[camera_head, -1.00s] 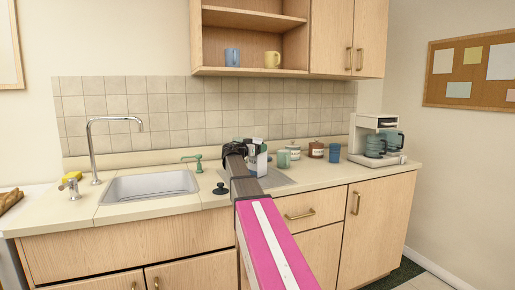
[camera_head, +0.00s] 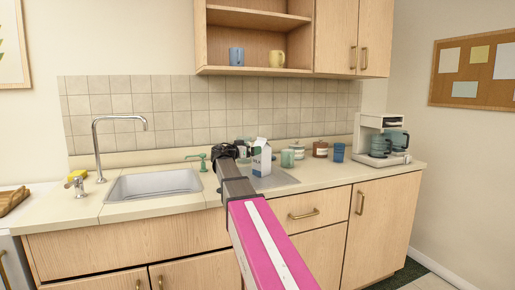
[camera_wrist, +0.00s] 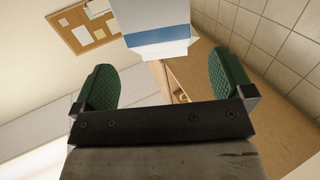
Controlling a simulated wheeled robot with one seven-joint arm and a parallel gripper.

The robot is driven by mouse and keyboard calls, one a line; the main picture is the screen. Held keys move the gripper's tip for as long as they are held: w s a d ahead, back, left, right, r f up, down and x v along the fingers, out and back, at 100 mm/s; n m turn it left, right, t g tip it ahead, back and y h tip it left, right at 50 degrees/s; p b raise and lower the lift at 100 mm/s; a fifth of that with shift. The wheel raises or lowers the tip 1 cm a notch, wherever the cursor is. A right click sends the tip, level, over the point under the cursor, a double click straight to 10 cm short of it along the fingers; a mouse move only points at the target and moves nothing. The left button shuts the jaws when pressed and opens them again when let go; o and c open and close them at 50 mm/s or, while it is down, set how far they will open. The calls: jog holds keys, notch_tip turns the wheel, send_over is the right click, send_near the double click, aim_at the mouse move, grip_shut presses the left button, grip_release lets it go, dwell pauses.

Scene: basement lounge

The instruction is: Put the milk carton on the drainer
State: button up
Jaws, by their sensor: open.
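The white and blue milk carton (camera_head: 262,158) stands upright on the grey drainer (camera_head: 286,181), right of the sink. My gripper (camera_head: 225,153) is just left of the carton in the head view, seen from behind, with its fingers mostly hidden. In the wrist view my gripper (camera_wrist: 162,78) is open, its two green finger pads wide apart with nothing between them. The carton (camera_wrist: 157,32) shows there ahead of the pads, apart from them and cut off by the top edge.
A green mug (camera_head: 287,158), a white jar (camera_head: 298,149), a brown jar (camera_head: 320,149) and a blue cup (camera_head: 338,152) stand right of the carton. The coffee maker (camera_head: 383,140) is further right. A green dispenser (camera_head: 202,160) stands beside the sink (camera_head: 155,185).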

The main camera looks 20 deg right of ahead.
jog(key=shift+v, duration=2.1)
jog(key=shift+c, duration=0.3)
